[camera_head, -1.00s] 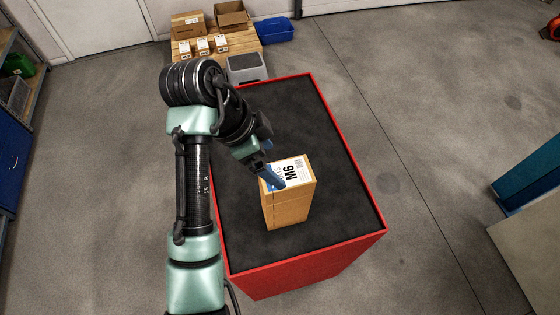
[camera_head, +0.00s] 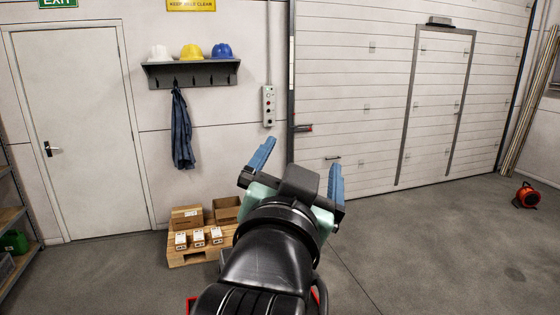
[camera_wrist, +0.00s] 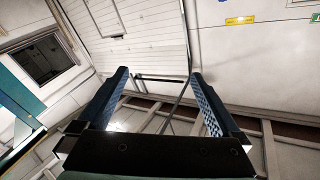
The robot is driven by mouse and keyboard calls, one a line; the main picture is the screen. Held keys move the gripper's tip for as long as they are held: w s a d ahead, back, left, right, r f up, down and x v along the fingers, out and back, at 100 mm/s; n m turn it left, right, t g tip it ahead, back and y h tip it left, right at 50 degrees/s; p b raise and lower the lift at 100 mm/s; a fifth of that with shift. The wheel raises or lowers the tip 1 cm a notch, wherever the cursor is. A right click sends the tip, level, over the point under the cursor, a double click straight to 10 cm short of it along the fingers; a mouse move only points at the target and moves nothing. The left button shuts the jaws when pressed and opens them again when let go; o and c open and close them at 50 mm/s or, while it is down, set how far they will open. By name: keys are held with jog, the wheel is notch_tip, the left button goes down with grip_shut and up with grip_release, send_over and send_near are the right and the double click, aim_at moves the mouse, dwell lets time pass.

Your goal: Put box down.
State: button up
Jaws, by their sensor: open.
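My gripper (camera_head: 300,163) is raised and open, its two blue fingers spread wide with nothing between them. In the wrist view the gripper (camera_wrist: 158,76) is also empty, facing the wall and upper structure. The tan box with the M6 label is not visible in either current view. Only a sliver of the red rim of the black-topped table (camera_head: 191,304) shows at the bottom of the head view, mostly hidden by my arm.
A wooden pallet (camera_head: 183,260) with several cartons stands on the floor by the wall. A shelf with hard hats (camera_head: 192,72) and a hanging blue garment (camera_head: 181,135) are above it. A red device (camera_head: 526,196) sits at the right. Floor is clear in front of the large door (camera_head: 380,100).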

jog(key=s+a+r+n+t+y, duration=0.1)
jog(key=s+r+n+t+y, duration=0.1)
jog(key=s+r, duration=0.5)
jog(key=s+a+r+n+t+y, duration=0.1)
jog(key=s+r+n+t, duration=0.3)
jog(key=r, duration=0.5)
jog(key=s+t+y, duration=0.1)
jog(key=s+t, duration=0.1)
jog(key=s, duration=0.1)
jog(key=shift+s+a+r+t, duration=0.15)
jog(key=shift+s+a+t, duration=0.15)
jog(key=shift+t, duration=0.1)
notch_tip(320, 180, down, 14)
jog(key=b, duration=1.3)
jog(key=shift+d+r, duration=0.15)
